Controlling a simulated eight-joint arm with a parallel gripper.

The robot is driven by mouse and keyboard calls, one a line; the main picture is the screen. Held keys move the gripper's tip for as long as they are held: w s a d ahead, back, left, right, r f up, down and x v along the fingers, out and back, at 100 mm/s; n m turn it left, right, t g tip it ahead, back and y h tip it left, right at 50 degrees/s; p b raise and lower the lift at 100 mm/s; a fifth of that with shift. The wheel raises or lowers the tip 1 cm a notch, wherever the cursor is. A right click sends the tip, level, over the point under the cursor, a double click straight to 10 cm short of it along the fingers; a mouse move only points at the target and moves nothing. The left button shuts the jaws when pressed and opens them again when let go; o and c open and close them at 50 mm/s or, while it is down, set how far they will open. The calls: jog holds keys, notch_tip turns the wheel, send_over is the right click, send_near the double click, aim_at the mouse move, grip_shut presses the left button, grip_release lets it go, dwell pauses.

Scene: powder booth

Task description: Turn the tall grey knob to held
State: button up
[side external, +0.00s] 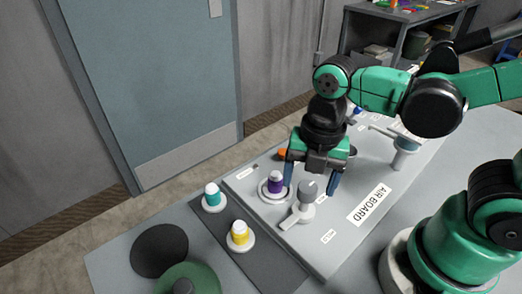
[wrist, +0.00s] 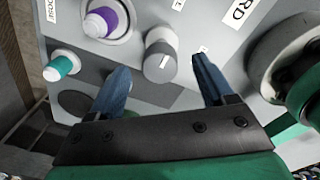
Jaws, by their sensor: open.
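The tall grey knob (side external: 308,190) stands upright on a pale round base on the board's near part, with a pale bar reaching from the base toward the lower left. In the wrist view the grey knob (wrist: 161,55) has a white line on its top. My gripper (side external: 311,184) is open, pointing down over the board. In the wrist view my gripper (wrist: 160,68) has its two blue fingers spread to either side of the knob, with a visible gap on each side. The small labels near the knob are too small to read.
A purple-capped part (side external: 275,183) sits in a ring left of the knob. Teal (side external: 212,196) and yellow (side external: 239,232) capped parts stand on a dark strip left of the board (side external: 330,250). A grey post with a lever (side external: 403,155) stands farther right.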

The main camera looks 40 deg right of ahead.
jog(key=shift+f, duration=0.55)
grip_shut()
